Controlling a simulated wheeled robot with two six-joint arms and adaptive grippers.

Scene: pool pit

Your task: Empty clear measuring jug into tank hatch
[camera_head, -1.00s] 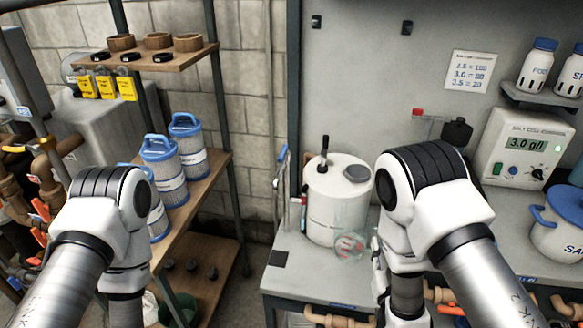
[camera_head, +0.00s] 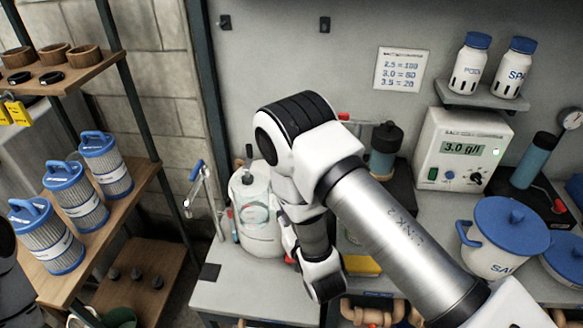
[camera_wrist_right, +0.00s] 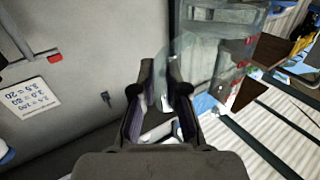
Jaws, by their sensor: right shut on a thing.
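The clear measuring jug (camera_wrist_right: 222,55) has red markings and shows in the right wrist view just beyond my right gripper (camera_wrist_right: 165,95), whose fingers are shut on it. In the head view the jug (camera_head: 253,213) is a faint transparent shape in front of the white tank (camera_head: 262,246). Its tilt and contents are hard to tell. The right gripper is mostly hidden behind my arm in the head view. My left gripper is out of view.
The salt controller (camera_head: 461,150) and a blue-lidded pot (camera_head: 497,237) stand right on the bench. A dark-capped bottle (camera_head: 385,152) is behind my arm. Blue-topped filter cartridges (camera_head: 105,165) stand on the left shelf. A thin stand (camera_head: 196,190) is left of the tank.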

